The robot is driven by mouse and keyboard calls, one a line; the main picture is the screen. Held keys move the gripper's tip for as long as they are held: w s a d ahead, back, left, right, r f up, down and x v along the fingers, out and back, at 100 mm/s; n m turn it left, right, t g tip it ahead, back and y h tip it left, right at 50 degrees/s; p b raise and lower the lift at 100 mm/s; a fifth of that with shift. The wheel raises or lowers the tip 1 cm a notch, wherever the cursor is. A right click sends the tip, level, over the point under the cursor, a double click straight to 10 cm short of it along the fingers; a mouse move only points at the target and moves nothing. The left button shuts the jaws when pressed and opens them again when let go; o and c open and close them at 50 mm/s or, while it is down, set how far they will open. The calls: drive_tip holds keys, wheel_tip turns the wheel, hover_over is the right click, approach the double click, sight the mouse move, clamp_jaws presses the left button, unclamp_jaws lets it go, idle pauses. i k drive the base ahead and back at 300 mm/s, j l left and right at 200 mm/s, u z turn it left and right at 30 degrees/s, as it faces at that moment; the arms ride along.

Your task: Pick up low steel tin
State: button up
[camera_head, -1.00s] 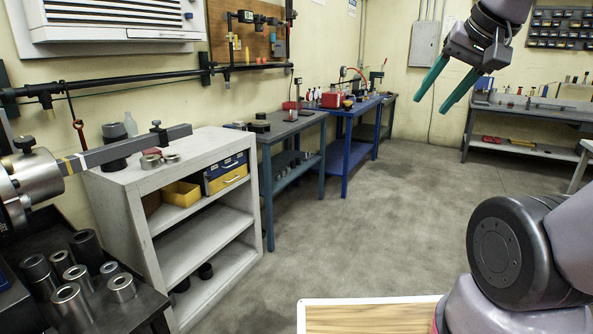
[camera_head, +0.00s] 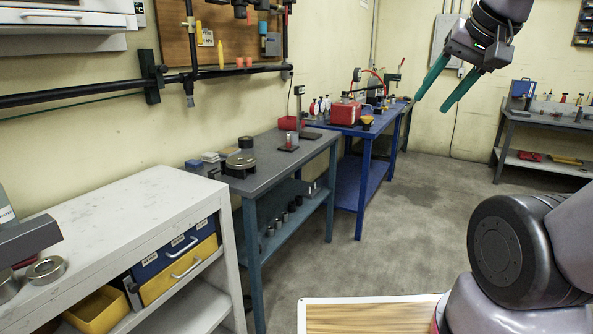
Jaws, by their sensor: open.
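My gripper (camera_head: 431,109) hangs high at the upper right, its two green fingers apart with nothing between them. I cannot tell for sure which of these is the low steel tin. My gripper is far from all of them.
Blue boxes (camera_head: 202,163) and a small stand (camera_head: 289,141) share the grey bench. A blue bench (camera_head: 360,131) with a red box (camera_head: 345,113) stands beyond. A wall rail (camera_head: 100,92) runs above the white unit. The floor (camera_head: 420,200) is clear in the middle.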

sight(293, 137)
drive_tip(key=i, duration=1.1)
drive_tip(key=i+j+z, duration=0.15)
drive_tip(key=i, duration=0.95)
drive_tip(key=i+z, duration=0.15)
drive_tip(key=i, duration=0.15)
